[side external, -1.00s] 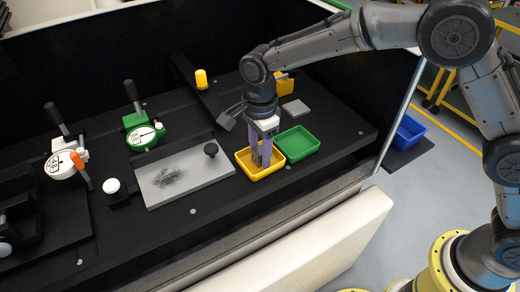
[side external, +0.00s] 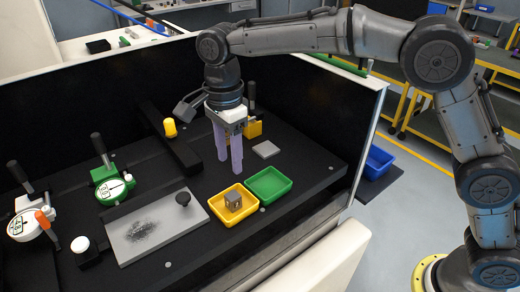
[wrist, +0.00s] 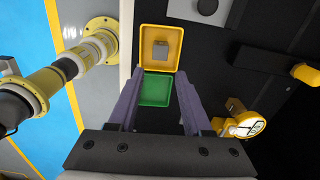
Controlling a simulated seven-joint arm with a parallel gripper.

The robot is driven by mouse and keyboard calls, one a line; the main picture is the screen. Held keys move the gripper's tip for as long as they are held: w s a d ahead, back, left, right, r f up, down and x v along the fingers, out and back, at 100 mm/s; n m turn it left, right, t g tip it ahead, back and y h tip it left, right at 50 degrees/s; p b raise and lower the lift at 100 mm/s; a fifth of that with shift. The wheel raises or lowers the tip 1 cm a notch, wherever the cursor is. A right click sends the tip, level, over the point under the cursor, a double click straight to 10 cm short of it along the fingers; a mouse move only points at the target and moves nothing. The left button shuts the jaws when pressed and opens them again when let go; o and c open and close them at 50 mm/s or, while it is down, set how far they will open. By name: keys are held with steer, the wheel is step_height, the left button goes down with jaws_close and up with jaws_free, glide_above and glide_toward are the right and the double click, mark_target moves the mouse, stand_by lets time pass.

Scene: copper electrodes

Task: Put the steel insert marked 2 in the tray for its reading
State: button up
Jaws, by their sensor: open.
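A small grey metal block (side external: 233,201), likely the steel insert, sits inside the yellow tray (side external: 244,219); its mark is not legible. In the wrist view the block (wrist: 161,49) lies near the middle of the yellow tray (wrist: 145,33), beyond my fingertips. The empty green tray (side external: 268,184) stands right beside the yellow one and also shows between my fingers in the wrist view (wrist: 156,90). My gripper (side external: 230,165) is open and empty, raised above the bench, behind the yellow tray in the side view. Its purple-grey fingers (wrist: 158,75) stand apart with nothing between them.
A grey plate (side external: 150,232) with a dark smudge and a black knob (side external: 183,198) lies left of the trays. Green (side external: 109,189) and white (side external: 24,223) dial gauges stand further left. A yellow gauge (wrist: 246,124) and a grey square pad (side external: 266,149) are behind.

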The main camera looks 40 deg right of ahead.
steer(key=s+d+r+n+t, duration=0.1)
steer(key=s+d+r+n, duration=0.35)
steer(key=d, duration=0.25)
steer(key=s+d+r+n+t, duration=0.1)
steer(key=s+d+r+n, duration=0.25)
steer(key=s+d, duration=0.35)
steer(key=s+d+f+n+t, duration=0.1)
steer(key=s+d+n, duration=0.3)
steer(key=s, duration=0.4)
steer(key=s+d+f+n+t, duration=0.2)
steer(key=s+d+f+n, duration=0.2)
steer(key=s, duration=0.4)
steer(key=shift+s+d+f+n+t, duration=0.25)
steer(key=shift+d+n, duration=0.45)
steer(key=shift+d, duration=0.4)
